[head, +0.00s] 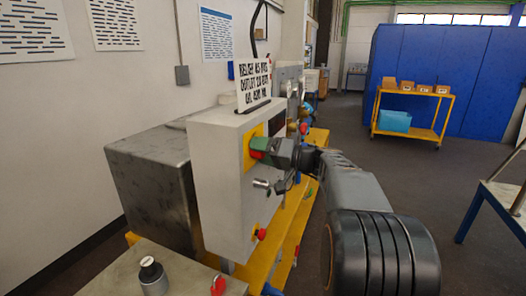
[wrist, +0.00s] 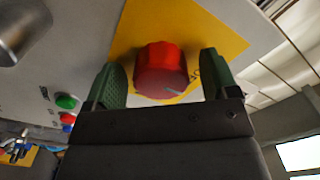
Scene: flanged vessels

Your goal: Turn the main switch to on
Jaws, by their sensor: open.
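The main switch, a red rotary knob (wrist: 160,62), sits on a yellow plate (wrist: 215,38) on the front of the grey control box (head: 222,190). A pale pointer line shows on the knob's lower edge in the wrist view. Black lettering beside it is mostly hidden by the right finger. My gripper (wrist: 162,76) is open, with one green finger on each side of the knob. In the head view my gripper (head: 273,149) is at the yellow plate and mostly hides the knob.
A metal cylinder (wrist: 22,28) protrudes from the panel near the knob, with a green button (wrist: 66,102) and other small controls nearby. A red emergency button (head: 261,234) sits low on the box. A sign (head: 250,82) stands on top. Open floor lies to the right.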

